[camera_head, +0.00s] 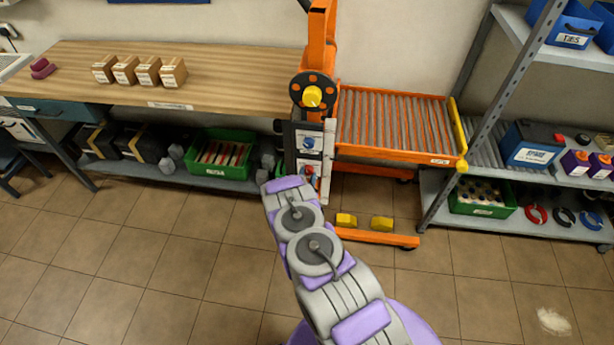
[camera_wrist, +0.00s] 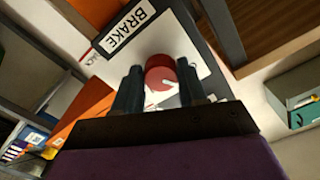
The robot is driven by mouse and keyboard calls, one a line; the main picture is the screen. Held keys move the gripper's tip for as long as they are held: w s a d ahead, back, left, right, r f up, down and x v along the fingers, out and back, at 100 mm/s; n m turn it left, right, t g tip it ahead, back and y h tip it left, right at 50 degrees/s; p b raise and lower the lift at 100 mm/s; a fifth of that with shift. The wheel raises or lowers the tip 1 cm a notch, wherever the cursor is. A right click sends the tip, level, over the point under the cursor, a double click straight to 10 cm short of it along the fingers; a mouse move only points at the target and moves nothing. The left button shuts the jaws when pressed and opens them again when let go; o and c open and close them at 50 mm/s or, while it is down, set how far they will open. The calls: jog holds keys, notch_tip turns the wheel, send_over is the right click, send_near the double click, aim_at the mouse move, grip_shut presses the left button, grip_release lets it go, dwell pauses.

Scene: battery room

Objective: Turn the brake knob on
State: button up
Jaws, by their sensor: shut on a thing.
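The brake knob (camera_wrist: 160,76) is red with a white pointer mark and sits on a white panel (camera_wrist: 178,38) beside a label reading BRAKE (camera_wrist: 129,30) in the wrist view. My gripper (camera_wrist: 159,70) is shut on the knob, with one dark finger on each side of it. In the head view the panel (camera_head: 309,141) is on the post of the orange lift cart (camera_head: 320,40), and a small red knob (camera_head: 308,170) shows low on it, just above the end of my arm. My fingers are hidden in that view.
A roller bed (camera_head: 390,118) extends right from the post. A yellow-hubbed handwheel (camera_head: 312,97) is above the panel. A wooden workbench (camera_head: 220,75) with small boxes is left, and a metal shelf (camera_head: 500,110) with batteries is right. The tiled floor in front is open.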

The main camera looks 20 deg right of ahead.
jog(key=m+p, duration=0.1)
jog(key=m, duration=0.2)
jog(key=shift+s+m, duration=0.1)
jog(key=shift+m, duration=0.3)
jog(key=shift+r+m+p, duration=0.1)
jog(key=shift+m+p, duration=0.55)
jog(key=shift+m, duration=0.35)
jog(key=m+p, duration=0.3)
jog(key=m, duration=0.1)
jog(key=shift+m+p, duration=0.5)
jog(key=shift+m, duration=2.2)
jog(key=o, duration=0.7)
jog(key=shift+f, duration=0.2)
jog(key=o, duration=0.4)
jog(key=shift+r, duration=0.2)
jog(key=shift+c, duration=0.2)
